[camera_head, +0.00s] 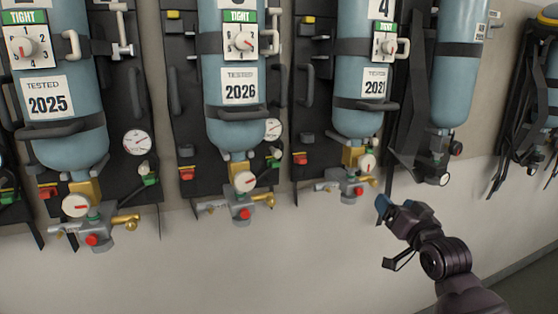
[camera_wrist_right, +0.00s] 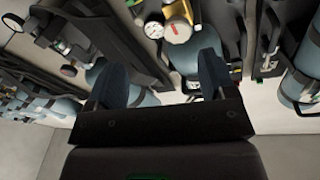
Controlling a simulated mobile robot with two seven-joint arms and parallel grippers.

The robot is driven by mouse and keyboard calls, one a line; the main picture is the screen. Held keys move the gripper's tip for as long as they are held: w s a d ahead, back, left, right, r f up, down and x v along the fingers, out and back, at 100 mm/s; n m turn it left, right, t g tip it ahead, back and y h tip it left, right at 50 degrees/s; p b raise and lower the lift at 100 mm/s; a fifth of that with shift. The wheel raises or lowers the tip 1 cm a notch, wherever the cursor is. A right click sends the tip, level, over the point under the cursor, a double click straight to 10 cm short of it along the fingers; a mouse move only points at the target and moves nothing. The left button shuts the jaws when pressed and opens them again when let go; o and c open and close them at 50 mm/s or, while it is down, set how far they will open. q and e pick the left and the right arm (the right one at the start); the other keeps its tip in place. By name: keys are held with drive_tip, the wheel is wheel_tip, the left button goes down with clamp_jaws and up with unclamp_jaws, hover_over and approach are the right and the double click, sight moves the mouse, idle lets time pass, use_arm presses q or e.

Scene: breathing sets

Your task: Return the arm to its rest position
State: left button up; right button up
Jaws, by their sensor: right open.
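My right gripper (camera_head: 384,206) is at the lower right of the head view, in front of the pale wall and below the wall-hung breathing sets. In the right wrist view its two dark fingers (camera_wrist_right: 162,80) stand apart with nothing held between them. The right arm (camera_head: 447,259) comes in from the lower right corner. My left gripper is in neither view.
Breathing sets hang in a row: cylinders tested 2025 (camera_head: 70,148), 2026 (camera_head: 235,132) and 2021 (camera_head: 357,122), with another cylinder (camera_head: 457,80) and a harness at the right. Valves and gauges stick out below them. The lower wall (camera_head: 280,270) is bare.

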drive_tip(key=s+f+n+g+h, duration=0.1)
drive_tip(key=s+f+n+g, duration=0.1)
drive_tip(key=s+f, duration=0.7)
drive_tip(key=s+f+n+g+h, duration=0.15)
drive_tip(key=s+f, duration=0.45)
drive_tip(key=f, duration=0.7)
drive_tip(key=s+f+m+g+h+b, duration=0.1)
drive_tip(key=s+f+g, duration=0.3)
drive_tip(key=s+f, duration=1.1)
drive_tip(key=s, duration=0.4)
drive_tip(key=shift+s+d+f, duration=0.15)
drive_tip(key=shift+d+f, duration=0.15)
drive_tip(key=shift+c, duration=0.4)
